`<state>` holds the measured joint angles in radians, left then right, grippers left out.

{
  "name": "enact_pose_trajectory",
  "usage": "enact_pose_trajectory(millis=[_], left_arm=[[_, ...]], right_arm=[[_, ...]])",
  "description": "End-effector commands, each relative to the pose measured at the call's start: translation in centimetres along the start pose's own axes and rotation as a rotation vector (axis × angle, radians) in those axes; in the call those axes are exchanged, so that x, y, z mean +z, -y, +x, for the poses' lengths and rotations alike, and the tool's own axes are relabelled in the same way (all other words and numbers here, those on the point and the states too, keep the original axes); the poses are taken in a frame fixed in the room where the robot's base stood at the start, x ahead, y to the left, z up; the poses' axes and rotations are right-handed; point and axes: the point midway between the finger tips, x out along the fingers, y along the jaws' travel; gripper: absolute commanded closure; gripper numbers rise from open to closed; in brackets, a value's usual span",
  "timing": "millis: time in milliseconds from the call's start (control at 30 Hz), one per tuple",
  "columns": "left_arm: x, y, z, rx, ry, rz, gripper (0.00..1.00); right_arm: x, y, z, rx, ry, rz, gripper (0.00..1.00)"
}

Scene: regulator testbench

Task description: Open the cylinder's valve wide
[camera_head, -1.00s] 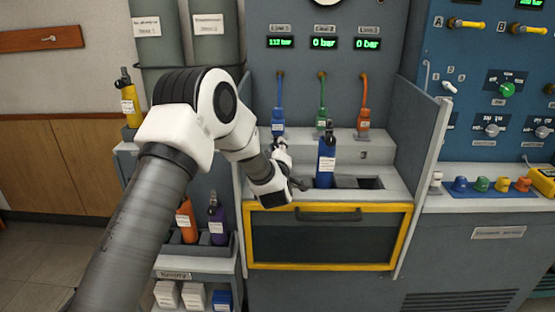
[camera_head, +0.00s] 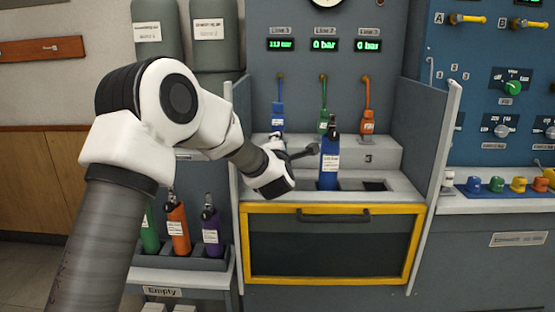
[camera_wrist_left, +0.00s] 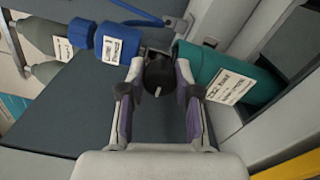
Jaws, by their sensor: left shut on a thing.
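My left gripper (camera_wrist_left: 158,78) is shut on a black valve knob (camera_wrist_left: 159,74) with a white mark, one finger on each side. A teal cylinder (camera_wrist_left: 215,72) with a white label lies right beside the knob in the wrist view. A blue connector (camera_wrist_left: 118,44) with a label is on the knob's other side. In the head view my left gripper (camera_head: 290,150) is in front of the blue hose's station and hides the knob and teal cylinder. The blue hose fitting (camera_head: 277,117) shows above it. My right gripper is not in view.
A blue cylinder (camera_head: 329,165) stands upright close to the gripper's right. An empty slot (camera_head: 374,186) is further right. A grey side wall (camera_head: 420,135) bounds the bench. The line 1 display (camera_head: 281,45) appears to read 113 bar; the other two read 0.

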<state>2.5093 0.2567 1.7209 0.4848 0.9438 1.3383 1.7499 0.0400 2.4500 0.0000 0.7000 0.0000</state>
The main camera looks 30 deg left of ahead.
Motion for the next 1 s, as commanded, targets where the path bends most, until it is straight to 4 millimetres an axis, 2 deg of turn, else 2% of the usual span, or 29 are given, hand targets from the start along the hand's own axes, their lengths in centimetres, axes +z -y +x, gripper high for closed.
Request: enact_pose_trajectory(millis=[33,400,700,1000], left_arm=[[-0.2,0.7,0.0,0.001,0.0,-0.043,1.0],[-0.1,0.6,0.0,0.0,0.0,-0.335,1.0],[-0.1,0.3,0.0,-0.002,-0.001,-0.452,1.0],[0.0,0.2,0.0,-0.003,-0.001,-0.474,1.0]], right_arm=[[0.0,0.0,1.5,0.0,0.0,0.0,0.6],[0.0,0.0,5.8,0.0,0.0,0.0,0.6],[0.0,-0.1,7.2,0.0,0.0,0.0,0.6],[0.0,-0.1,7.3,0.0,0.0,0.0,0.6]])
